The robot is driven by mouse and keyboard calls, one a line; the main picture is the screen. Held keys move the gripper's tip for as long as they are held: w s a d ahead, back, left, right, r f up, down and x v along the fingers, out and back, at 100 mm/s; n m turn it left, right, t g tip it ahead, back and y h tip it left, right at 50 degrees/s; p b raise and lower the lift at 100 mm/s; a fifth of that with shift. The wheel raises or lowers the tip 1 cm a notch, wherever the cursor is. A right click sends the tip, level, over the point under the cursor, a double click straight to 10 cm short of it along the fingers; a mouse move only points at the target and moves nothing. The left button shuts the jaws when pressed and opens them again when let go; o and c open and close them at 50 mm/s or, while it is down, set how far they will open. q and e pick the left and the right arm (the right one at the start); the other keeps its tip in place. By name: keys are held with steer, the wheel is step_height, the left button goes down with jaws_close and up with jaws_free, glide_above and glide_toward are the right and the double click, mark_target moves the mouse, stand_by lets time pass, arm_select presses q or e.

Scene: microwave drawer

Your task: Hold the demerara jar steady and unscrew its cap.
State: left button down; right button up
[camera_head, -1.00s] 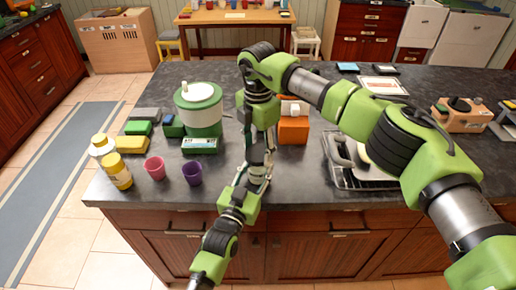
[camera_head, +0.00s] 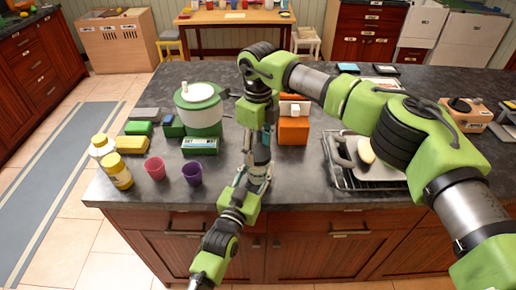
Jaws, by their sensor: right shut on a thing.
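My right gripper (camera_head: 259,140) points down from above at the middle of the counter's front part. It is shut on the top of a small jar, taken as the demerara jar (camera_head: 262,155), whose dark greyish side shows only in part. The cap is hidden by the fingers. My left gripper (camera_head: 257,180) reaches up from the front edge, right below the other gripper, with its fingers at the lower part of the jar. I cannot tell how tightly they close. The jar looks upright.
A white and green canister (camera_head: 199,107), an orange box (camera_head: 293,128), a red cup (camera_head: 155,168), a purple cup (camera_head: 192,173) and yellow bottles (camera_head: 117,172) stand nearby. A tray in a rack (camera_head: 378,173) lies right.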

arm_select(q)
steer(key=shift+f, duration=0.1)
arm_select(e)
steer(key=n, duration=0.5)
steer(key=shift+n, duration=0.3)
steer(key=n, duration=0.6)
steer(key=shift+n, duration=0.4)
steer(key=n, duration=0.6)
steer(key=shift+n, duration=0.4)
steer(key=n, duration=0.5)
steer(key=shift+n, duration=0.3)
steer(key=shift+s, duration=0.1)
steer(key=shift+r, duration=0.3)
steer(key=shift+r, duration=0.9)
